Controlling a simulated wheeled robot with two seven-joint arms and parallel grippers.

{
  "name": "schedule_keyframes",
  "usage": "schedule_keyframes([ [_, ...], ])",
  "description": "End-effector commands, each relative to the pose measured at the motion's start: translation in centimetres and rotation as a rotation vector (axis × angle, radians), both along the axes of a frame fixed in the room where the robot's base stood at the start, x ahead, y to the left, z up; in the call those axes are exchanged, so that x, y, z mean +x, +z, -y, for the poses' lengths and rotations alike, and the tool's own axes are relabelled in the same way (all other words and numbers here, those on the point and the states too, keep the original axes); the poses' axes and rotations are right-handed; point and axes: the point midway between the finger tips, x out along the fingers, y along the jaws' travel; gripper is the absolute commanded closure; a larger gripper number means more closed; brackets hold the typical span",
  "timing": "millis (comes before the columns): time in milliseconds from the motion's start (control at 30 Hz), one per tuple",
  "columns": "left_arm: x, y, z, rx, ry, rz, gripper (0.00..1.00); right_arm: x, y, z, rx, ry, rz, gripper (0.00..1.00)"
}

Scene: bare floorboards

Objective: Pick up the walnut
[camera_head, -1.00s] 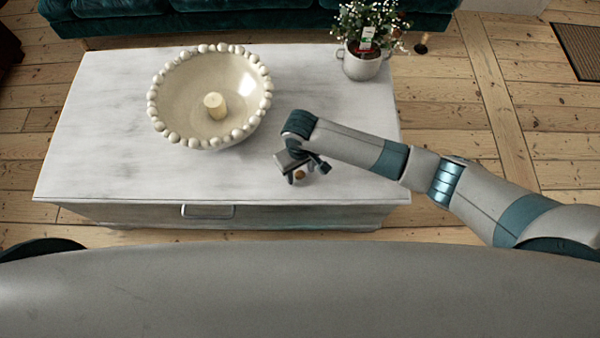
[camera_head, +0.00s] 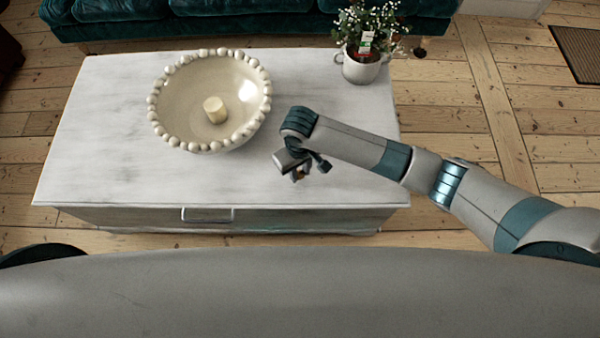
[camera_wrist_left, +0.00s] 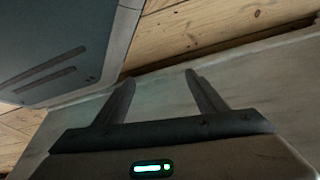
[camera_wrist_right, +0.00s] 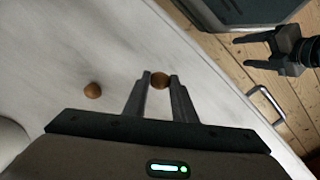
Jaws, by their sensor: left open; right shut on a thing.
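My right gripper (camera_head: 299,174) is over the front right part of the white table. In the right wrist view its fingers (camera_wrist_right: 158,84) are shut on a small round brown walnut (camera_wrist_right: 160,80) at their tips. I cannot tell whether the walnut is clear of the tabletop. A second round brown nut-like thing (camera_wrist_right: 92,90) lies on the table to the left of the fingers. My left gripper (camera_wrist_left: 158,80) is open and empty in the left wrist view, and it is out of sight in the head view.
The white table (camera_head: 90,150) carries a cream beaded bowl (camera_head: 178,100) with a candle (camera_head: 214,109) in it. A potted plant (camera_head: 361,68) stands at the back right corner. A drawer handle (camera_head: 208,214) is on the front. The tabletop's left side is bare.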

Motion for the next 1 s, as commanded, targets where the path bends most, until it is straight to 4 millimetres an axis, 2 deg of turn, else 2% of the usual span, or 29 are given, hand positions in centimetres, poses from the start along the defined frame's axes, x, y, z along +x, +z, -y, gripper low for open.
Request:
schedule_keyframes([
  [67, 0.0, 0.1, -0.3, 0.004, -0.002, 0.002, 0.35, 0.1, 1.5, 0.0, 0.002, 0.000, 0.002, 0.96],
  [267, 0.2, 0.2, -0.7, 0.006, -0.006, 0.023, 0.35, -2.6, 3.3, 2.5, 0.001, 0.001, -0.001, 0.96],
  [600, 0.6, 0.2, 0.7, -0.014, -0.007, 0.053, 0.35, -6.7, 6.7, 6.5, 0.001, 0.001, 0.000, 0.96],
  [800, 0.8, 0.4, 1.6, -0.025, -0.004, 0.063, 0.35, -8.1, 7.8, 7.8, 0.001, 0.000, -0.001, 0.96],
  [1000, 1.0, 0.4, 1.4, -0.023, -0.005, 0.070, 0.35, -8.4, 8.1, 8.1, 0.000, 0.000, 0.000, 0.96],
])
